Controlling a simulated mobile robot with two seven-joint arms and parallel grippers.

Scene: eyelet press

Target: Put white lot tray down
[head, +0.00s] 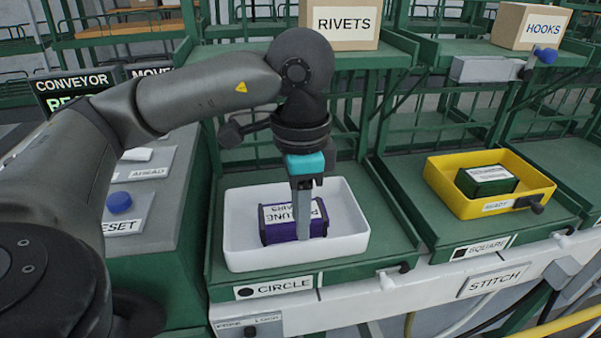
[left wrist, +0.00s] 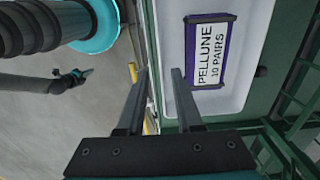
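The white lot tray (head: 238,247) rests on the green shelf bay labelled CIRCLE. A purple PELLUNE box (head: 292,222) with a white label lies in it. In the left wrist view the tray (left wrist: 232,103) and box (left wrist: 207,52) fill the upper right. My left gripper (head: 303,238) points down at the tray's near side. In the wrist view its two fingers (left wrist: 160,70) are apart, with the tray's near rim showing between them; I cannot tell whether they touch it. What seems to be my right gripper (left wrist: 80,76) is small at the left of the wrist view, its fingers unclear.
A yellow READY tray (head: 441,186) holding a dark green box (head: 487,180) sits in the SQUARE bay at right. RIVETS (head: 340,24) and HOOKS (head: 530,27) cartons stand on the upper shelf. A console with a blue RESET button (head: 119,203) is at left.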

